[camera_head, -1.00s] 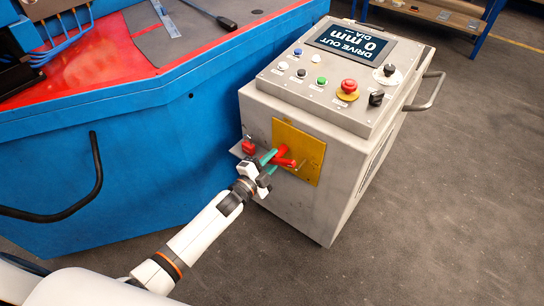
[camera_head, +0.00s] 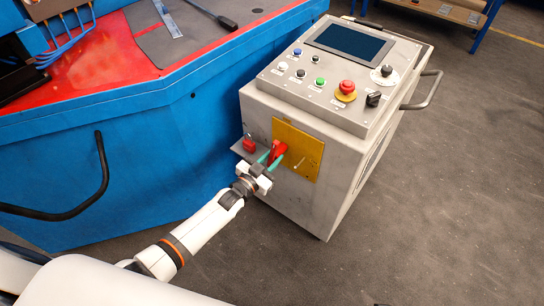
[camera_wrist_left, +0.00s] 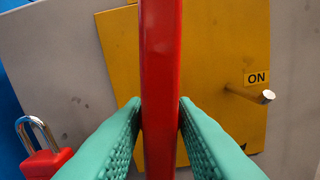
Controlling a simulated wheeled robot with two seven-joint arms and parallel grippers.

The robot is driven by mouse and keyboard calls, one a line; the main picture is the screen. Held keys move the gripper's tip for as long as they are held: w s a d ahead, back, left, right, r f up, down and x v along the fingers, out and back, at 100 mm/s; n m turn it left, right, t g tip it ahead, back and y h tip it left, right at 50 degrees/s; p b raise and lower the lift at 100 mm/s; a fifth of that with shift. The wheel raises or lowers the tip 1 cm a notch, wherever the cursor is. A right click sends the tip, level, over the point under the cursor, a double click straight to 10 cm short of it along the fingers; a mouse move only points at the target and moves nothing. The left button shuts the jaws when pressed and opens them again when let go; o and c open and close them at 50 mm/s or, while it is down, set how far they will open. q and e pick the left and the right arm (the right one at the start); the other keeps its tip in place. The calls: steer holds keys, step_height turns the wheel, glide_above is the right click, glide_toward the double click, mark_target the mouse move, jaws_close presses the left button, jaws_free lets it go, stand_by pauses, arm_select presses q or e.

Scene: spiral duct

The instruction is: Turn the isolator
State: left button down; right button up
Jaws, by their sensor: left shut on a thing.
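The isolator's red handle (camera_head: 279,150) sits on a yellow plate (camera_head: 306,153) on the front of the grey control cabinet. My left gripper (camera_head: 268,160) is shut on the handle. In the left wrist view the red handle (camera_wrist_left: 160,60) stands upright between the green fingers (camera_wrist_left: 160,115), touching both. An "ON" label (camera_wrist_left: 256,77) and a metal pin (camera_wrist_left: 250,94) are to the right of the handle. The cabinet's screen (camera_head: 349,41) is dark. My right gripper is not in view.
A red padlock (camera_head: 249,144) is on a small ledge left of the yellow plate. The blue machine (camera_head: 150,140) stands close on the left. The cabinet top carries several buttons and a red emergency stop (camera_head: 347,87). Floor (camera_head: 440,210) to the right is clear.

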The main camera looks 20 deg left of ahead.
arm_select(q)
steer(key=shift+n, duration=1)
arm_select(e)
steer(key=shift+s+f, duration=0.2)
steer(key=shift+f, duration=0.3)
arm_select(q)
steer(key=shift+f, duration=0.1)
steer(key=c, duration=1.4)
jaws_free()
steer(key=shift+o, duration=0.2)
steer(key=shift+s, duration=0.1)
